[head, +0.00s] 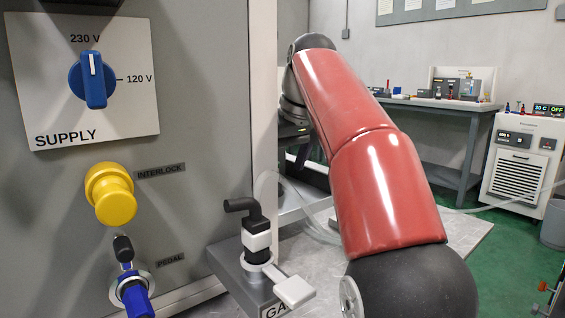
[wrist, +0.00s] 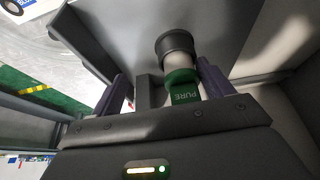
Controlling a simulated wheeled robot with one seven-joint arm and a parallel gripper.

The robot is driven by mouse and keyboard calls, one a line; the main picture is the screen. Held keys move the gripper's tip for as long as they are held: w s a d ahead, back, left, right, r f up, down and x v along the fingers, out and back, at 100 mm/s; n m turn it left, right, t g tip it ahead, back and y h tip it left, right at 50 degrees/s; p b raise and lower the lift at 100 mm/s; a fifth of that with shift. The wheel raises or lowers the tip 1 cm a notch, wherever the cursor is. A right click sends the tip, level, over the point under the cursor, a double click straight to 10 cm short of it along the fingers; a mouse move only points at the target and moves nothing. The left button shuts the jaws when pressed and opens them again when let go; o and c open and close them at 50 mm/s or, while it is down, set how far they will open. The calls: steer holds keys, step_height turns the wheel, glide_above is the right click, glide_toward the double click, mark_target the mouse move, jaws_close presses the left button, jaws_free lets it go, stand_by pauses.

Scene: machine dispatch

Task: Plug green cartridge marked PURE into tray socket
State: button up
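In the head view my red arm reaches away behind the machine panel, and the gripper and cartridge are hidden.
A grey panel (wrist: 112,38) and side walls surround the gripper closely. A chiller (head: 518,165) stands at right.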

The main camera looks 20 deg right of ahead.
steer(key=shift+w+f, duration=0.1)
steer(key=shift+f, duration=0.2)
step_height(320, 180, up, 6)
steer(key=p, duration=0.6)
steer(key=shift+r, duration=0.2)
stand_by(0.8)
